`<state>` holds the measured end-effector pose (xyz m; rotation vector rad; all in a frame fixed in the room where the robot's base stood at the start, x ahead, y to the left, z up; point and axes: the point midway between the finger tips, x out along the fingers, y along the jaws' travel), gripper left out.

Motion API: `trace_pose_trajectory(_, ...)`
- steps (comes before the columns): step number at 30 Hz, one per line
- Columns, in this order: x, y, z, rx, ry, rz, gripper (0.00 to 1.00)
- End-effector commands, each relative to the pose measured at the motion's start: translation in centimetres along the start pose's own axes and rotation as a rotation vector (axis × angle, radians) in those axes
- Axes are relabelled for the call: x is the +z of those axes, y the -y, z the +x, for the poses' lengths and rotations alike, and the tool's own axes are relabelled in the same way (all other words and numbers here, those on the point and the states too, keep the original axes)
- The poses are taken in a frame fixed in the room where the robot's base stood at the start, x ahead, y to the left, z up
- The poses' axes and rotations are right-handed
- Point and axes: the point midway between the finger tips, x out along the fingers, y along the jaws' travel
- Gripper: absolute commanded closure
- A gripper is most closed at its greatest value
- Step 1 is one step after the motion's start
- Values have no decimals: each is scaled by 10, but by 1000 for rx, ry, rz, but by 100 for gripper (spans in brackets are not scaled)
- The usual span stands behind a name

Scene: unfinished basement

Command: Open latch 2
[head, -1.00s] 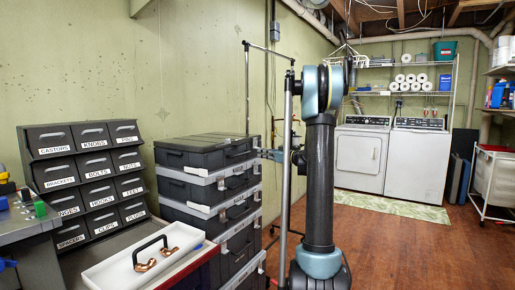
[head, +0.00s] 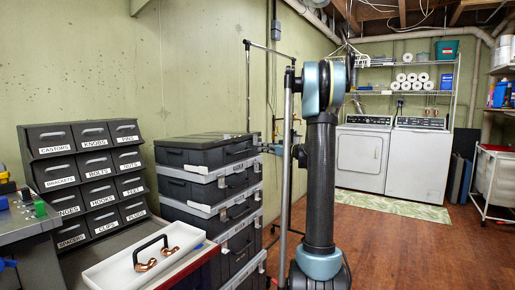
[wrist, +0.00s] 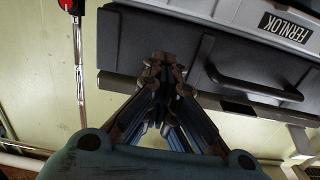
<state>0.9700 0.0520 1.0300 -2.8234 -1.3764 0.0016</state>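A stack of dark grey cases with light grey bands stands left of my arm in the head view; the top case (head: 207,150) has a closed lid. My gripper (head: 268,148) is at its right front corner, partly behind a metal pole. In the wrist view my gripper (wrist: 165,72) has its fingertips close together at the edge of a dark case (wrist: 150,38) with a black handle (wrist: 255,90). I cannot tell whether the fingers touch or hold anything. No latch is clearly marked as number 2, and the spot at the fingertips is hidden.
A white tray (head: 108,275) with a black handle and copper pieces lies in front of labelled drawers (head: 93,175). A metal pole (head: 286,180) stands beside my arm. A light grey case part labelled FERNLOK (wrist: 285,27) adjoins the dark case. The floor (head: 400,245) at right is clear.

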Motion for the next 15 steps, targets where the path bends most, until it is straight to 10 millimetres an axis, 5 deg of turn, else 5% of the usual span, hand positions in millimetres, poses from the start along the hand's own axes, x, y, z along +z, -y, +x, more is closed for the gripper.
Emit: trace_pose_trajectory(15,-16,2,1,-6,-6,3,100)
